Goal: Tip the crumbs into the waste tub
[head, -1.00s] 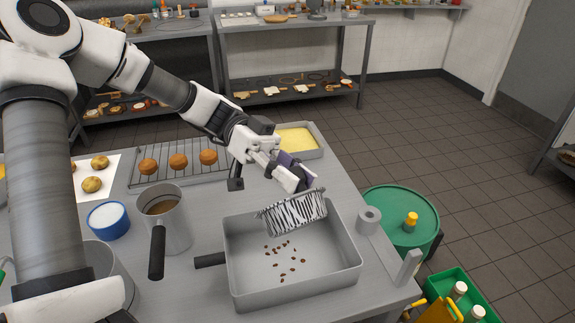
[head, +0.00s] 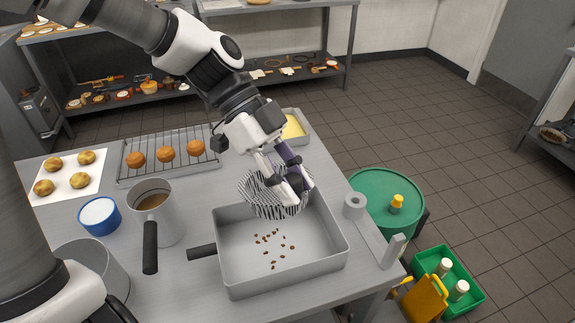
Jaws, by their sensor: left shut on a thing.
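My left gripper (head: 301,190) is shut on a black-and-white striped bowl (head: 259,198). It holds the bowl tilted above the far edge of a grey rectangular tub (head: 232,276) with a dark side handle. The gripper covers part of the bowl, and I cannot tell whether anything is left inside it. Several small brown crumbs (head: 270,238) lie scattered on the tub's floor, in front of the bowl. My right gripper is not in view.
A metal jug (head: 165,222), a blue-rimmed bowl (head: 99,217) and a wire rack (head: 180,142) with buns stand left of the tub. A yellow-filled tray (head: 291,128) is behind. A paper-roll holder (head: 378,243) stands right, near the table edge. A green drum (head: 377,195) is beyond it.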

